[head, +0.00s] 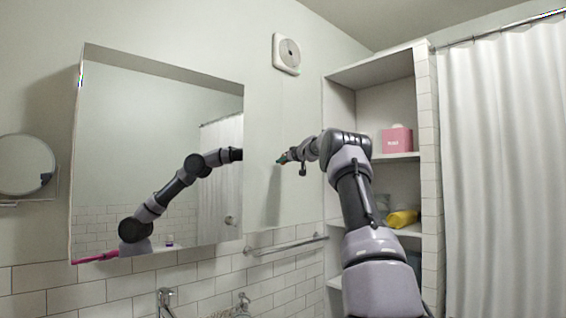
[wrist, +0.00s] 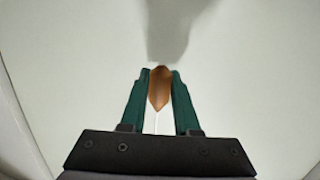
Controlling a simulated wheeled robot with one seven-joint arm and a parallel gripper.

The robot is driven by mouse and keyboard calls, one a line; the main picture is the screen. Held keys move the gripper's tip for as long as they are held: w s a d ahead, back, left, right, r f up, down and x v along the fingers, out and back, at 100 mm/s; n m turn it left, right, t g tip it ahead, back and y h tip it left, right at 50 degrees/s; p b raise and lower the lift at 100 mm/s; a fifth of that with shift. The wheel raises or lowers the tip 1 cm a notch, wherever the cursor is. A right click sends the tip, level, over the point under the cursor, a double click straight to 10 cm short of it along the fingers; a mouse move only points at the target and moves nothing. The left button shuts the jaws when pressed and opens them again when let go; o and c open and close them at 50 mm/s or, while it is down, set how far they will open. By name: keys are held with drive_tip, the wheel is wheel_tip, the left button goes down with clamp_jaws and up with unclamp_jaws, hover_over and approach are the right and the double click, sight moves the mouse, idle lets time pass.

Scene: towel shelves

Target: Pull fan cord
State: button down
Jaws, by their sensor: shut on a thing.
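The fan (head: 287,54) is a white wall unit high up, right of the mirror. A thin, faint cord hangs below it along the wall. In the wrist view, a brown wooden cord pull (wrist: 159,88) sits between the green fingers of my gripper (wrist: 159,76). The fingers are shut on it, and a thin white cord shows between them. In the head view my gripper (head: 283,159) is small, near the wall below the fan. The pull itself is too small to make out there.
A mirror cabinet (head: 160,150) hangs left of my gripper. A shelf unit (head: 429,150) stands right, with a pink box (head: 397,140) and a yellow towel (head: 403,218). A towel rail (head: 287,244) is on the wall below. A white curtain (head: 505,170) hangs far right.

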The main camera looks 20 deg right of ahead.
drive_tip(key=shift+f, duration=0.3)
drive_tip(key=c, duration=0.6)
unclamp_jaws()
drive_tip(key=shift+o, duration=0.2)
drive_tip(key=shift+s+d+r, duration=0.1)
drive_tip(key=shift+s+d, duration=0.1)
drive_tip(key=shift+s, duration=0.25)
drive_tip(key=v, duration=1)
drive_tip(key=shift+a, duration=0.15)
